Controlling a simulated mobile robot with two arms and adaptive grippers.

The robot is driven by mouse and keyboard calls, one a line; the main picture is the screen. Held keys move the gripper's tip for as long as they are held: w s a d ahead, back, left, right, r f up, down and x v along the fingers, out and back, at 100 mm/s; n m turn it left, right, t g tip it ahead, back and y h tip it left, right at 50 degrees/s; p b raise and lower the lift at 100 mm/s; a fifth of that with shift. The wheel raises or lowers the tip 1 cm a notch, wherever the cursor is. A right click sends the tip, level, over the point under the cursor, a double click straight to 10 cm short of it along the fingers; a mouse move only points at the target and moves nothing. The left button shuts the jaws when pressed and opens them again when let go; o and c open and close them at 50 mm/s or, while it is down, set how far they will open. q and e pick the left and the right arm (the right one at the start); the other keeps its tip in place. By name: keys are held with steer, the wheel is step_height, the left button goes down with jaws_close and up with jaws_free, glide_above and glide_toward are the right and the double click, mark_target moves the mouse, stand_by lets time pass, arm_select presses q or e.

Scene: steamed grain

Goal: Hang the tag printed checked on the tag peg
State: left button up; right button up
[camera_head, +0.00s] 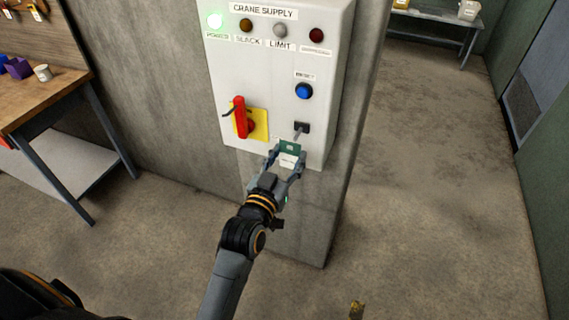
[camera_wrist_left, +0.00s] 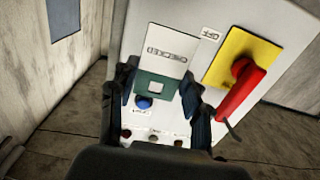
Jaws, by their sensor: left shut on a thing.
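The tag (camera_head: 289,148) has a green end and a white part. In the left wrist view the tag (camera_wrist_left: 165,50) reads CHECKED, upside down there. My left gripper (camera_head: 288,157) is shut on the tag, with a finger at each side, at the lower front of the control box. It also shows in the left wrist view (camera_wrist_left: 160,93). The tag peg (camera_head: 299,132), a grey pin on a dark square plate, is just above the tag in the head view. I cannot tell whether tag and peg touch. My right gripper is out of view.
The white CRANE SUPPLY box (camera_head: 225,90) is on a concrete pillar. It bears a red switch handle (camera_head: 240,117) on a yellow plate, a blue reset button (camera_head: 304,91) and a lit green lamp (camera_head: 215,21). A wooden workbench (camera_head: 50,95) stands left. Floor is clear at right.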

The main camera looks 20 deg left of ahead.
arm_select(q)
steer(key=shift+w+f+b, duration=0.15)
steer(key=shift+w+b, duration=0.35)
steer(key=shift+w, duration=0.6)
steer(key=shift+w+d+b, duration=0.1)
steer(key=shift+w+b, duration=0.35)
steer(key=shift+w, duration=0.5)
steer(key=shift+w+f, duration=0.1)
steer(key=shift+w, duration=0.7)
steer(key=shift+p, duration=0.3)
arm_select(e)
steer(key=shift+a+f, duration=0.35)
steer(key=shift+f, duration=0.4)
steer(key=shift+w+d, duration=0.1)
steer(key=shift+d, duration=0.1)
arm_select(q)
steer(key=o, duration=0.9)
